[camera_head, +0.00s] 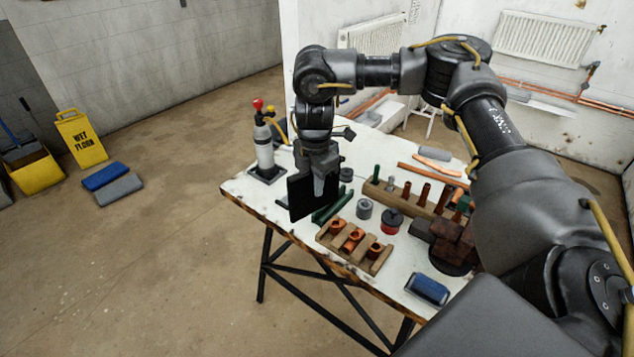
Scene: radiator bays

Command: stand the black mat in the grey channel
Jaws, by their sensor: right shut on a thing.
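The black mat (300,199) is a flat dark panel. It hangs upright below my right gripper (318,184), over the left part of the white table. My right gripper is shut on the mat at its upper right side. A long dark green piece (333,206) lies on the table just right of the mat, partly hidden by the gripper. I cannot clearly make out a grey channel; the mat and gripper hide part of the table there. I cannot tell whether the mat's lower edge touches anything. My left gripper is not in view.
A grey bottle with a red top (264,145) stands left of the mat on the white table (246,187). A wooden rack with copper fittings (352,240) is in front. A grey cylinder (364,209), a red and black tin (391,222) and a blue item (427,289) stand rightward.

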